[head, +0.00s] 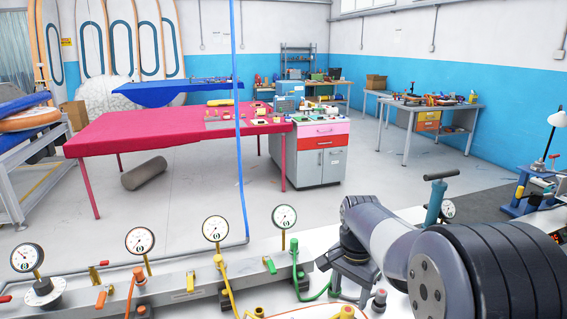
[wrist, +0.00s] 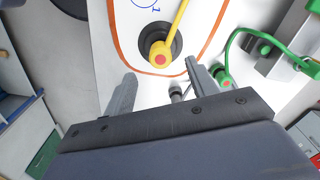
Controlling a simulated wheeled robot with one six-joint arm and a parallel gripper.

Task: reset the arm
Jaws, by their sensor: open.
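My arm reaches in from the lower right of the head view, over the bench with the gauges. My gripper's jaws are hidden there behind my own arm links. In the wrist view my gripper (wrist: 158,82) points down with its two grey fingers spread apart and nothing between them. Just beyond the fingertips is a yellow hose fitting with a red centre (wrist: 160,57), seated in a dark round valve on a white board (wrist: 115,40) with an orange edge line. The fingers look apart from it, though their height above the board is hard to judge.
In the head view, a metal rail carries several round gauges, such as one (head: 215,229), with coloured hoses and valves. A red table (head: 150,130) and a drawer cabinet (head: 318,152) stand beyond it. A blue vertical pipe (head: 240,130) rises behind the rail.

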